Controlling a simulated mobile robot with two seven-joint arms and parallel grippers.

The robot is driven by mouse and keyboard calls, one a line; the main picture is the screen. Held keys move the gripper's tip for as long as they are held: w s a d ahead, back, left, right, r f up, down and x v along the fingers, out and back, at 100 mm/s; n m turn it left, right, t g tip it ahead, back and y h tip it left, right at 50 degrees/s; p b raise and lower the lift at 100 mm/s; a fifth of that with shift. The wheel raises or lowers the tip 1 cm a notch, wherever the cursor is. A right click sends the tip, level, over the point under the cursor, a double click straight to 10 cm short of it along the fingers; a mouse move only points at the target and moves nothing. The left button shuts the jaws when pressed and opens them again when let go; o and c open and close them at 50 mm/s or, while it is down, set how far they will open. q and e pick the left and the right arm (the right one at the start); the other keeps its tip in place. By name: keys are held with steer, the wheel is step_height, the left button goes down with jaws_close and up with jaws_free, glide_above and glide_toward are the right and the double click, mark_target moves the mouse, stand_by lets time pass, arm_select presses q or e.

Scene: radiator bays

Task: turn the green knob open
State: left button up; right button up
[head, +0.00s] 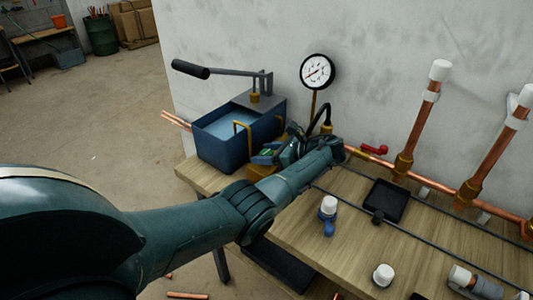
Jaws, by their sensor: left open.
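A small green piece (268,152), which looks like the green knob, shows low at the right front of the blue pump tank (222,142). It is small and partly covered, so I cannot tell how it is turned. My left arm reaches in from the left and bends back at the wrist. My left gripper (277,151) is open beside the green piece. I cannot tell whether the fingers touch it or stand around it. My right gripper is out of view.
A gauge (318,70) and a long pump lever (225,72) rise behind. A red handle (374,149) sits on the copper pipe (372,160). A black tray (384,200) and a blue-and-white valve (328,212) stand on the wooden bench (310,235).

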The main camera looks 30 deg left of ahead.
mark_target(266, 152)
arm_select(q)
steer(key=shift+r, duration=0.45)
step_height(266, 152, up, 9)
steer(key=shift+r+p, duration=0.1)
steer(key=shift+p, duration=0.95)
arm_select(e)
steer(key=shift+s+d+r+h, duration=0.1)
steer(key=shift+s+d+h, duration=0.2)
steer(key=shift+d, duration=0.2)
arm_select(q)
steer(key=shift+s, duration=0.1)
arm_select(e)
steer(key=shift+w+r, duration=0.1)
